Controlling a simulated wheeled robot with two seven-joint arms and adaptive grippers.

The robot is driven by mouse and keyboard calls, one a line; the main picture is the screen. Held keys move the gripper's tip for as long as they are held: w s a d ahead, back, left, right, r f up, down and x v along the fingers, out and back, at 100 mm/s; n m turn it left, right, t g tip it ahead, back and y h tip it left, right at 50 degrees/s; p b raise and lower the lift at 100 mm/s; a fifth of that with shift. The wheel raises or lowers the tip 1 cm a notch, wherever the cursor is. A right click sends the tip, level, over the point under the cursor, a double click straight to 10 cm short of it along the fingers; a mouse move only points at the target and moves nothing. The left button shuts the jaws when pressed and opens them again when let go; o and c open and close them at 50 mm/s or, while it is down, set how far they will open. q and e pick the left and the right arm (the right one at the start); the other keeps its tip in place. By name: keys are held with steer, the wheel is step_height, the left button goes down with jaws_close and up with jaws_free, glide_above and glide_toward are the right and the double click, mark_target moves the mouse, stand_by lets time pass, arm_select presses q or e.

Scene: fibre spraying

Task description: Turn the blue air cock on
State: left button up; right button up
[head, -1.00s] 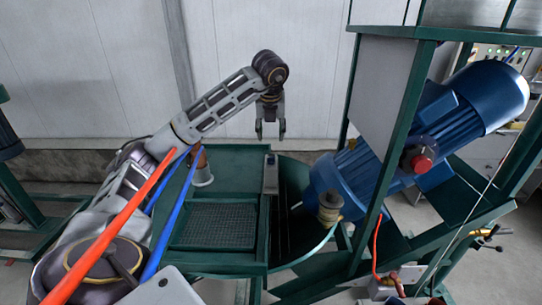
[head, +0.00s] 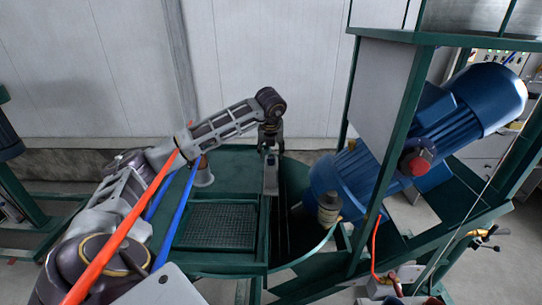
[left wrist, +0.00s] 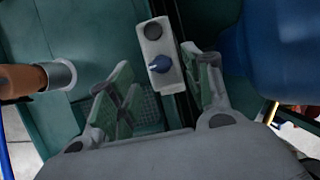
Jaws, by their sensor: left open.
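The blue air cock (left wrist: 159,65) is a small blue knob on a pale grey box (left wrist: 152,42), seen in the left wrist view. In the head view the box (head: 271,176) stands upright at the edge of the green tray, and the knob cannot be made out there. My left gripper (head: 270,150) is above the box, pointing down. In the left wrist view its two fingers (left wrist: 160,90) are spread, with the knob showing between and a little beyond them. My right gripper is not in view.
A green tray bench (head: 170,258) with a mesh panel lies below my left arm. A cup-like fitting with a brown top (left wrist: 62,74) stands left of the box. A large blue motor (head: 470,105) and green frame posts stand close on the right. Red and blue hoses cross my left arm.

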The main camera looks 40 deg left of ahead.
mark_target(271, 159)
arm_select(q)
steer(key=shift+x, duration=1.9)
steer(key=shift+c, duration=0.3)
steer(key=c, duration=1)
